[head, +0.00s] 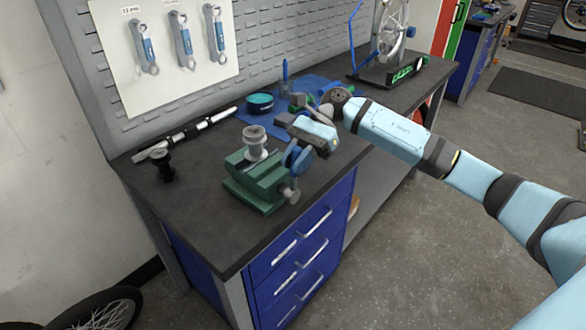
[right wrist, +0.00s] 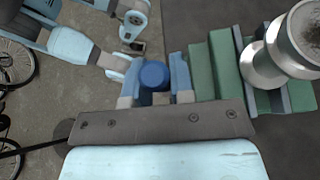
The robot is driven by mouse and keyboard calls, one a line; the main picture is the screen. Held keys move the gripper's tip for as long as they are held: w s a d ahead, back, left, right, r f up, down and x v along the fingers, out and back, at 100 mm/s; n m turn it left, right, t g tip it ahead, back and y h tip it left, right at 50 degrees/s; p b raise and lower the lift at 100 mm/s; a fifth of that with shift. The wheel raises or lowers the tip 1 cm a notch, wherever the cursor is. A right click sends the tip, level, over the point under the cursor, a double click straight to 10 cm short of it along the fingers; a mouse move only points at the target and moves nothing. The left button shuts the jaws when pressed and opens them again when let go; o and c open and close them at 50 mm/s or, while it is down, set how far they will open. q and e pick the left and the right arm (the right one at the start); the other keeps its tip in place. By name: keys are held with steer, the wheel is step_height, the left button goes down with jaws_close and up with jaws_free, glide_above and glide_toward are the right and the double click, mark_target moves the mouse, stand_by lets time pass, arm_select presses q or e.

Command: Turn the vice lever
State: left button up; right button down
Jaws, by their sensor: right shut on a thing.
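The green vice (head: 258,184) stands near the front edge of the dark workbench. A metal cylindrical part (head: 255,143) stands upright at its jaws; it also shows at the upper right of the right wrist view (right wrist: 307,35). The vice's metal screw end (head: 290,192) sticks out on the right side. My right gripper (head: 292,158) reaches down beside the vice from the right. In the right wrist view its fingers are on both sides of the round blue end of the vice lever (right wrist: 154,74), shut on it. The gripper hides most of the lever in the head view.
A black fitting (head: 164,165) and a long bar tool (head: 185,135) lie left of the vice. A teal round container (head: 260,102) and a blue mat lie behind. A wheel stand (head: 390,70) is at the far end. The bench's front left corner is clear.

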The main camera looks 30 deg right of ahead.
stand_by(0.4)
steer(key=c, duration=1)
jaws_free()
steer(key=shift+d, duration=0.1)
steer(key=shift+w+d+r, duration=0.1)
steer(key=shift+d, duration=0.05)
steer(key=v, duration=1.3)
steer(key=shift+w+d+b, duration=0.1)
steer(key=shift+d+b, duration=0.1)
steer(key=shift+b, duration=0.15)
